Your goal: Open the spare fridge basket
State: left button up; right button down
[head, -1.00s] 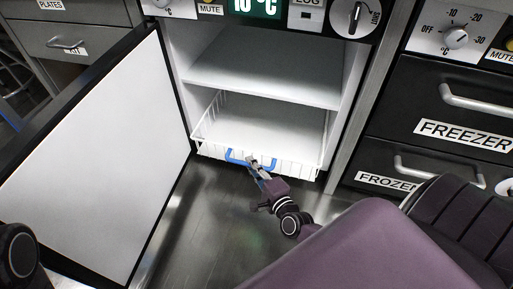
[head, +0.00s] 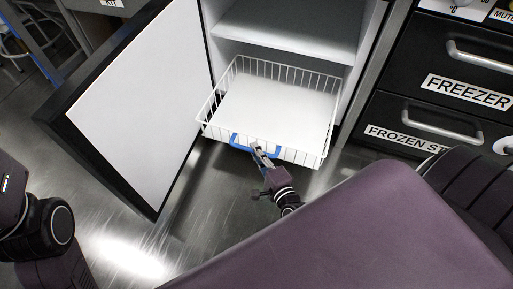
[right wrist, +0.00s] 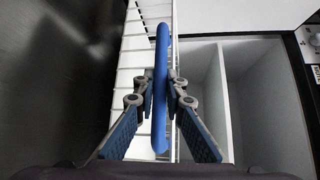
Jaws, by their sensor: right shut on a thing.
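The white wire basket (head: 275,104) is pulled part of the way out of the open fridge compartment, and it looks empty. A blue handle (head: 239,142) runs along its front wall. My right gripper (head: 259,150) is shut on the blue handle near its middle. In the right wrist view the handle (right wrist: 161,60) passes between the two fingers of the gripper (right wrist: 161,98), with the white basket wires behind it. My left gripper is out of view; only part of the left arm shows at the left edge of the head view.
The fridge door (head: 140,105) stands wide open on the left. A white shelf (head: 285,40) lies above the basket. Black freezer drawers (head: 465,75) with metal handles are at the right. The metal floor (head: 190,215) in front of the basket is clear.

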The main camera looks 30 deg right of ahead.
jog(key=c, duration=2)
grip_release()
jog(key=shift+o, duration=0.2)
